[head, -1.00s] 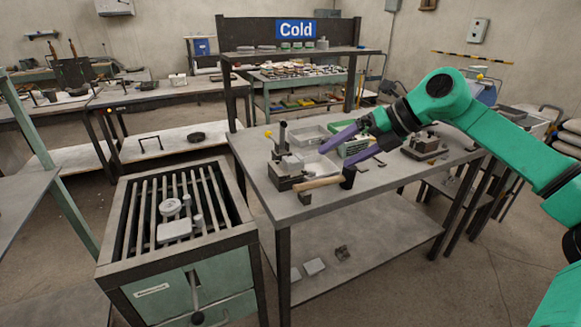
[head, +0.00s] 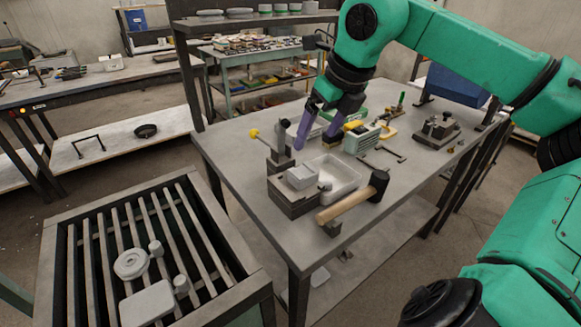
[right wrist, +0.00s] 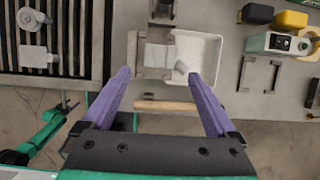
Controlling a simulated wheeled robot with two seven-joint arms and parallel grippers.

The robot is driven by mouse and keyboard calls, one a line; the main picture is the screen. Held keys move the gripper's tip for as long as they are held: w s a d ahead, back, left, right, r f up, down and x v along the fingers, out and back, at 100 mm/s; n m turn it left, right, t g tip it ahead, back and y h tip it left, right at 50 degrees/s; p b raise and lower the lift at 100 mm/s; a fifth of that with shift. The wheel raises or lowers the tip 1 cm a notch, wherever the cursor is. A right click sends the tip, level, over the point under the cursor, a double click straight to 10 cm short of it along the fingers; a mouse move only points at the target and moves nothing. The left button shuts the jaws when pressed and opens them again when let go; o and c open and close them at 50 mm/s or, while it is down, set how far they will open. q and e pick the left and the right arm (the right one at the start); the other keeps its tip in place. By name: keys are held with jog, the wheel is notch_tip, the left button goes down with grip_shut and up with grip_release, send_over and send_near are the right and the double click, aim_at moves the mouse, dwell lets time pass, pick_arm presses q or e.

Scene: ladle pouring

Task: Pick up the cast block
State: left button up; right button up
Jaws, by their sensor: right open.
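A light grey block (head: 302,176), which looks like the cast block, sits on a dark mould base (head: 293,199) near the workbench's left edge. It also shows in the right wrist view (right wrist: 157,55), between and beyond the fingertips. My right gripper (head: 318,137) is open and empty, with purple fingers pointing down above the bench, behind the block in the head view. In the right wrist view its fingertips (right wrist: 159,75) are spread wide on either side of the block's line. I see no contact. My left gripper is not in view.
A pale tray (head: 340,178) adjoins the mould's right side. A wooden-handled hammer (head: 345,205) lies in front. A slatted grate (head: 90,240) holding several grey castings is at left.

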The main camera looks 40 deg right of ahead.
send_near(303, 170)
notch_tip(303, 170, down, 3)
jog(key=shift+w+r+p, duration=0.1)
jog(key=shift+r+p, duration=0.05)
jog(key=shift+p, duration=0.15)
jog(key=p+x, duration=0.1)
jog(key=x, duration=0.5)
jog(key=shift+w, duration=0.25)
jog(key=shift+w+f, duration=0.2)
jog(key=shift+f, duration=0.1)
jog(key=c, duration=1.4)
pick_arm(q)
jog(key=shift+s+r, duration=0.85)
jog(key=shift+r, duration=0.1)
pick_arm(e)
jog(key=shift+r, duration=0.2)
